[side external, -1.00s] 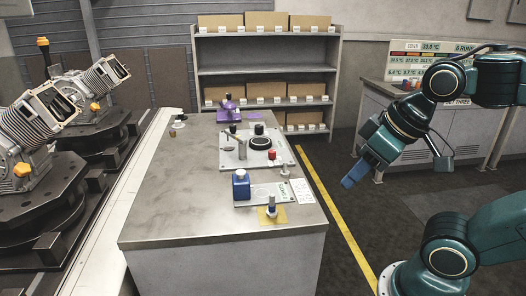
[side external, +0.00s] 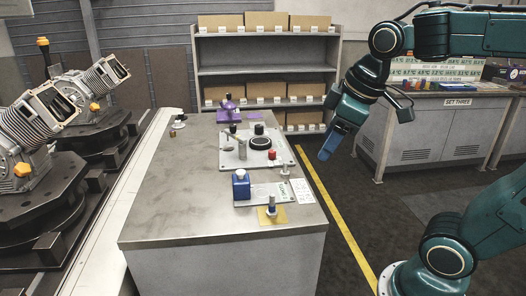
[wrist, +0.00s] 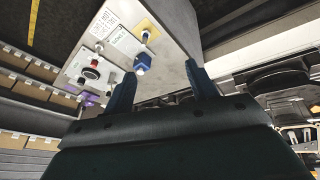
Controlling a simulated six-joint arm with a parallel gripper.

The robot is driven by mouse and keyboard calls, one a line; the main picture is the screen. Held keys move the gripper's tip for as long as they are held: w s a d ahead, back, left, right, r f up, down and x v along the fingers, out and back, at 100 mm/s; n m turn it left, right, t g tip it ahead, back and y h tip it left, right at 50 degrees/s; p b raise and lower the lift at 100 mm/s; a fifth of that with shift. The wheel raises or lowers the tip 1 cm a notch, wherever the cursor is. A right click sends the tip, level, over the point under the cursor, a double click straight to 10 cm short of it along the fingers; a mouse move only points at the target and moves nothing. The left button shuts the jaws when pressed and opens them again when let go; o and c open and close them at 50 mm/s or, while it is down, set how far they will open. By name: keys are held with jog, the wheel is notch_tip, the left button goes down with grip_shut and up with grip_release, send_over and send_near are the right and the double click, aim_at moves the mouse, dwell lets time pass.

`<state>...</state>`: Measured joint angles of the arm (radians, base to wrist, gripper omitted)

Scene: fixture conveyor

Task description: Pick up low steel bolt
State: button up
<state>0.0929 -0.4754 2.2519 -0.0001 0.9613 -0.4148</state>
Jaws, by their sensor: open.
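A short steel bolt (side external: 285,172) stands upright at the right side of the table, beside the printed card. A second, taller-looking steel bolt (side external: 271,203) stands on a yellow pad (side external: 263,218) near the table's front edge; the pad also shows in the wrist view (wrist: 148,27). I cannot tell for sure which one is the low bolt. My gripper (side external: 328,147) is open and empty, in the air right of the table and apart from both bolts. Its two blue fingers (wrist: 160,75) show spread in the wrist view.
A blue block (side external: 241,186) on a light plate stands left of the short bolt. Behind it is a plate (side external: 228,160) with a red knob and black disc. A purple fixture (side external: 228,104) stands farther back. The table's front left (side external: 170,210) is clear.

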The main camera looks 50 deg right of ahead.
jog(key=w+d+n+g, duration=0.1)
jog(key=w+d+n, duration=0.35)
jog(key=w, duration=0.45)
jog(key=n+g, duration=0.4)
jog(key=n, duration=0.9)
send_over(286, 163)
notch_tip(286, 163, down, 16)
jog(key=shift+d+r, duration=0.15)
jog(key=shift+d, duration=0.05)
notch_tip(286, 163, down, 8)
jog(key=shift+f, duration=0.3)
